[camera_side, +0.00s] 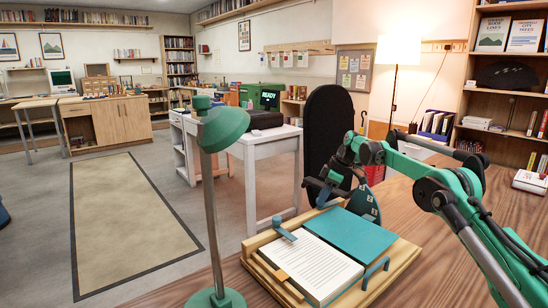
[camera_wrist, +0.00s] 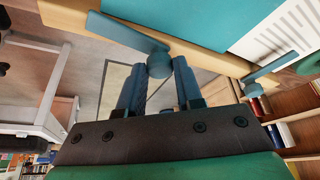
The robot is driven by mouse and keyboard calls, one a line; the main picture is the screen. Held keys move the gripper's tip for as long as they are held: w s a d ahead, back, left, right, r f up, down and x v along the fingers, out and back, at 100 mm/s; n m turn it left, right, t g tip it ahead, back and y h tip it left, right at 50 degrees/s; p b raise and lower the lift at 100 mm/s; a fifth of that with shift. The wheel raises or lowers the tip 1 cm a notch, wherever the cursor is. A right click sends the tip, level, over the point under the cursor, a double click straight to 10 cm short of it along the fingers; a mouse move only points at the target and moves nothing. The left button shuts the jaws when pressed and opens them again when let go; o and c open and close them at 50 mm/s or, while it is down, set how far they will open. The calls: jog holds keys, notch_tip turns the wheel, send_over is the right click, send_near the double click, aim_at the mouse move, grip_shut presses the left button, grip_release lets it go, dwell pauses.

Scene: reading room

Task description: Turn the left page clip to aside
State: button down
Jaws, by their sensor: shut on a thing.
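The book stand (camera_side: 403,262) holds an open book with a lined white page (camera_side: 312,268) and a teal side (camera_side: 350,235). A blue-grey page clip (camera_wrist: 125,30) is at the wooden edge beside the teal side in the wrist view. Its bar lies along the edge, off the teal surface. My gripper (camera_wrist: 160,70) is shut on this clip's round knob (camera_wrist: 159,66). In the side view my gripper (camera_side: 330,192) is at the stand's far edge and hides that clip. Another blue clip (camera_side: 286,229) reaches over the white page; it also shows in the wrist view (camera_wrist: 270,66).
An orange tab (camera_side: 281,276) lies at the white page's near edge, and a blue bar (camera_side: 376,267) at the stand's right. A green lamp (camera_side: 218,130) stands left of the stand. A black chair back (camera_side: 328,140) rises behind.

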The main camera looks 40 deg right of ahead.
dwell(0.4)
jog(key=c, duration=0.6)
grip_release()
jog(key=shift+v, duration=2.8)
